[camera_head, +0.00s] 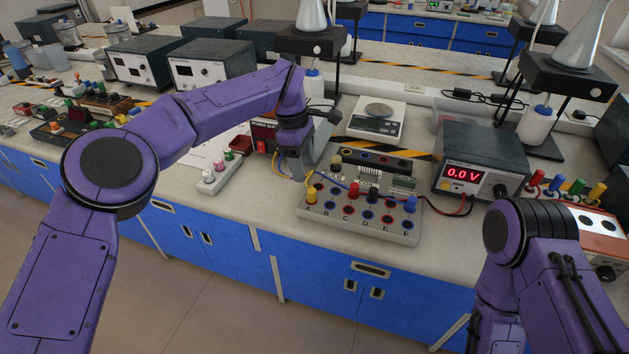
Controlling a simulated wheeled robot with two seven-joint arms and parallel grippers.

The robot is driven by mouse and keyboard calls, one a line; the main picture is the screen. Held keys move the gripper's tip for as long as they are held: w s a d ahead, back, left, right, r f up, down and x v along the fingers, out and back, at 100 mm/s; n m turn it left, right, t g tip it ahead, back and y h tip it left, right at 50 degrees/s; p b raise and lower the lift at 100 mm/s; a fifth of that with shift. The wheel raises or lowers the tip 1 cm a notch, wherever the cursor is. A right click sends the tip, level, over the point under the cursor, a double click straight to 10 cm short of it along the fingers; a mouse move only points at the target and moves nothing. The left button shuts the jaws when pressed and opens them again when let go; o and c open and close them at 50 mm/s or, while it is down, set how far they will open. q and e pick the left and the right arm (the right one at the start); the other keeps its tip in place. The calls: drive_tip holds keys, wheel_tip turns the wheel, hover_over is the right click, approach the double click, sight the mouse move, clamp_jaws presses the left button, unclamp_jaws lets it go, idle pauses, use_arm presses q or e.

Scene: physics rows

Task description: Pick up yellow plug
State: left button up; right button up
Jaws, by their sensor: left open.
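A yellow plug (311,193) stands upright in the left part of a grey socket board (375,232) with lettered sockets. Black, red and blue plugs stand in the same board. My left gripper (302,172) points down just above and beside this yellow plug, open; its fingertips are small, and I cannot tell whether they touch it. Another yellow plug (597,191) stands in a row of coloured plugs at the far right. My right arm shows at lower right, but its gripper is not in view.
A power supply (474,168) reading 0.0 V stands right of the board, with wires running to it. A scale (377,117) stands behind. A small terminal block (214,180) lies to the left. Stands with flasks (574,35) rise at the back. The bench's front edge is close.

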sight(311, 190)
use_arm(q)
drive_tip(key=f, duration=0.3)
drive_tip(key=d+f+p, duration=0.1)
drive_tip(key=f, duration=0.2)
drive_tip(key=d+f+p, duration=0.1)
drive_tip(key=f, duration=0.3)
drive_tip(key=shift+w, duration=0.25)
clamp_jaws()
use_arm(e)
drive_tip(key=shift+w+r, duration=0.15)
drive_tip(key=shift+r, duration=0.45)
drive_tip(key=shift+w+r, duration=0.15)
drive_tip(key=shift+r, duration=0.45)
